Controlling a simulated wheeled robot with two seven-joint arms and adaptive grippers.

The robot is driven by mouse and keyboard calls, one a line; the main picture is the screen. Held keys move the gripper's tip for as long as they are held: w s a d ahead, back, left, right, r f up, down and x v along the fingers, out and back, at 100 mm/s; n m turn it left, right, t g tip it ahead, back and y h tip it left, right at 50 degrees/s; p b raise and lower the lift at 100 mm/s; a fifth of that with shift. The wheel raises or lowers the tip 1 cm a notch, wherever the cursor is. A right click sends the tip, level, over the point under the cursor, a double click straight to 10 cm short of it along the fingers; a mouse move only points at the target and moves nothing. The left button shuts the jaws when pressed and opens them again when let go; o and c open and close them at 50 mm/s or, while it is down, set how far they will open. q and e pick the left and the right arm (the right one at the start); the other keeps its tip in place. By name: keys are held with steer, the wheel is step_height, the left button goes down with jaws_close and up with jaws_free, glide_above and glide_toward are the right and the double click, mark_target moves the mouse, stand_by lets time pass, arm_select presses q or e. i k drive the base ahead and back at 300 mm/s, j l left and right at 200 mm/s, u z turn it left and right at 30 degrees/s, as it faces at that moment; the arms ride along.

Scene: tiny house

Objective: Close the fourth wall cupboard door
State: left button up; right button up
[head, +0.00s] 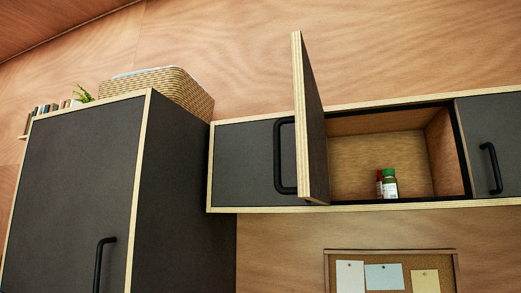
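One wall cupboard door (313,125) stands open in the head view, swung out toward me and seen nearly edge-on. It is dark grey with a pale plywood edge. A black handle (279,156) shows at its left side. The open compartment (365,160) behind it has bare wood inside and holds a green-capped bottle (390,184) and a reddish bottle (379,184). The cupboard door to the left (240,160) and the one to the right (490,130) are shut. Neither of my grippers is in view.
A tall dark cabinet (80,170) stands at the left, with a woven basket (165,88) and a plant (82,94) at its top. A cork board (390,256) with pinned notes hangs below the wall cupboards. The space in front of the open door looks clear.

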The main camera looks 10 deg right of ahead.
mark_target(312, 162)
steer(key=i+j+z, duration=0.1)
steer(key=j+z, duration=0.25)
steer(key=i+j+z, duration=0.1)
steer(key=j+z, duration=0.65)
steer(key=z, duration=0.45)
